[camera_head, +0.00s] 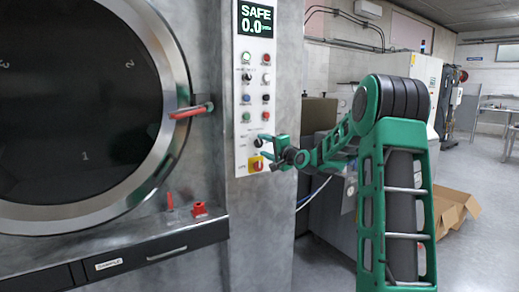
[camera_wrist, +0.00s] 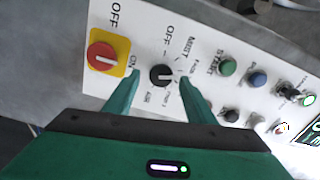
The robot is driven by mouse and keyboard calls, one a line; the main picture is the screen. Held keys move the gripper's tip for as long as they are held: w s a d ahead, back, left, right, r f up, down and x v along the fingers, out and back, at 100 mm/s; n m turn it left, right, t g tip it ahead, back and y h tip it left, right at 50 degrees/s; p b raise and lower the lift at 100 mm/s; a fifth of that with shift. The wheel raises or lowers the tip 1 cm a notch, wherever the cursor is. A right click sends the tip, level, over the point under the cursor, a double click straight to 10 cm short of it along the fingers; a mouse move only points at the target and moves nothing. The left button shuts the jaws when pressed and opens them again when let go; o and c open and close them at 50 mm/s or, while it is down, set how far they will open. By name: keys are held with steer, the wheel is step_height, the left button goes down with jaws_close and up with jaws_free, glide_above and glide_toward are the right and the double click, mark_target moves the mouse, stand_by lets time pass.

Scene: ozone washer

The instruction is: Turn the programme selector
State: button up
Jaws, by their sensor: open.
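The programme selector is a black rotary knob (camera_wrist: 160,76) with a light pointer line, set in the white control panel (camera_head: 242,100). In the wrist view it sits between and just beyond the fingertips of my gripper (camera_wrist: 153,80). The fingers are apart, one on each side of the knob, and I cannot tell whether they touch it. In the head view my gripper (camera_head: 268,149) is at the lower right part of the panel, and the knob (camera_head: 258,142) is partly hidden by it. Labels OFF and MIST show near the knob.
A red rotary switch on a yellow plate (camera_wrist: 105,55) is close beside the left finger. Several buttons (camera_wrist: 228,68) lie right of the fingers. A green display (camera_head: 257,19) reads SAFE 0.0. The round washer door (camera_head: 175,75) has a red handle (camera_head: 190,111). Cardboard boxes (camera_head: 455,205) stand at right.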

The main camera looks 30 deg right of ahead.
steer(key=s, duration=0.9)
steer(key=shift+d, duration=0.2)
